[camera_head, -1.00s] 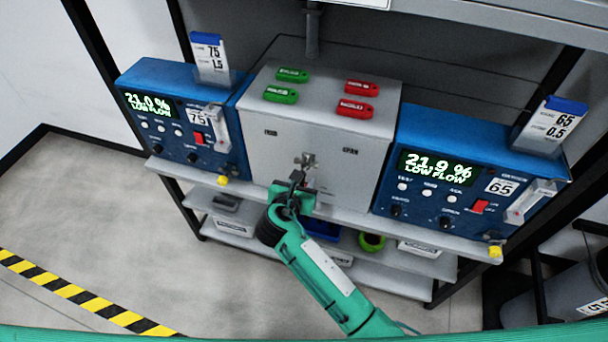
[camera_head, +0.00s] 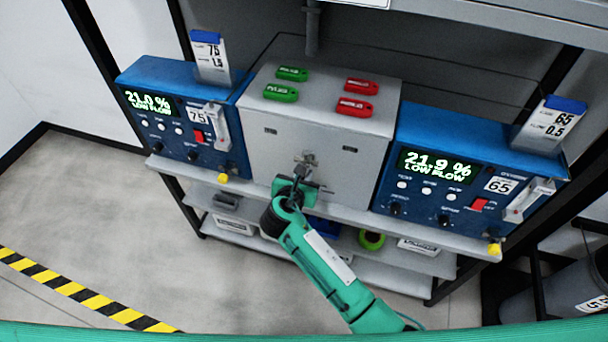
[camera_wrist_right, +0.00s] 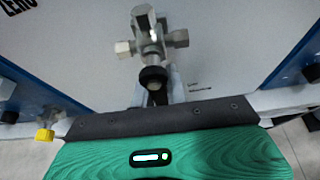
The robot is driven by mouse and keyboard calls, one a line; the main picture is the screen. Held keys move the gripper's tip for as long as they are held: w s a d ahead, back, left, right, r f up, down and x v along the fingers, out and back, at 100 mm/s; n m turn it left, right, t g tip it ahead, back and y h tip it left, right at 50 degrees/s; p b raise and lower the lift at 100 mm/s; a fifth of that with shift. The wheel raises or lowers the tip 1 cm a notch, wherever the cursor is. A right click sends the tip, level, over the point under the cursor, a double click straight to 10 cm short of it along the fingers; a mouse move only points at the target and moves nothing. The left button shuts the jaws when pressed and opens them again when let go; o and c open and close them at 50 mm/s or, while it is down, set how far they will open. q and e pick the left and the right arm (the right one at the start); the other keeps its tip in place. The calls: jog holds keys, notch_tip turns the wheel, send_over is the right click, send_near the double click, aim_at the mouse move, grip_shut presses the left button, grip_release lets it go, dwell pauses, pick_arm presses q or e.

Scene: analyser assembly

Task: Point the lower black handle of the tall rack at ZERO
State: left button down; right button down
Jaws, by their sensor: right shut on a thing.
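The grey valve (camera_head: 306,160) sits low on the front of the grey box in the middle of the tall rack. In the right wrist view the metal valve (camera_wrist_right: 152,38) has a round black part (camera_wrist_right: 153,76) below it, towards my gripper. A ZERO label (camera_wrist_right: 17,5) shows at the top left there; in the head view the matching small label (camera_head: 270,131) is too small to read. My right gripper (camera_head: 298,178) is at the valve from below, shut on its black handle. The fingertips (camera_wrist_right: 164,95) are partly hidden by the gripper body. My left gripper is not in view.
Blue analysers stand left (camera_head: 185,110) and right (camera_head: 470,170) of the grey box (camera_head: 325,120). Green and red tags (camera_head: 355,106) lie on the box top. Yellow knobs (camera_head: 494,249) sit at the shelf edge (camera_head: 345,212). The floor at left is clear.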

jog(key=shift+w+a+r+m+t+y, duration=0.15)
jog(key=shift+a+m+t+y, duration=0.3)
jog(key=shift+m+y, duration=0.5)
jog(key=shift+w+a+r+m+t+y, duration=0.15)
jog(key=shift+a+m+t+y, duration=0.3)
jog(key=shift+m, duration=0.9)
jog(key=shift+a, duration=0.1)
jog(key=c, duration=1.4)
grip_release()
jog(key=shift+s, duration=0.1)
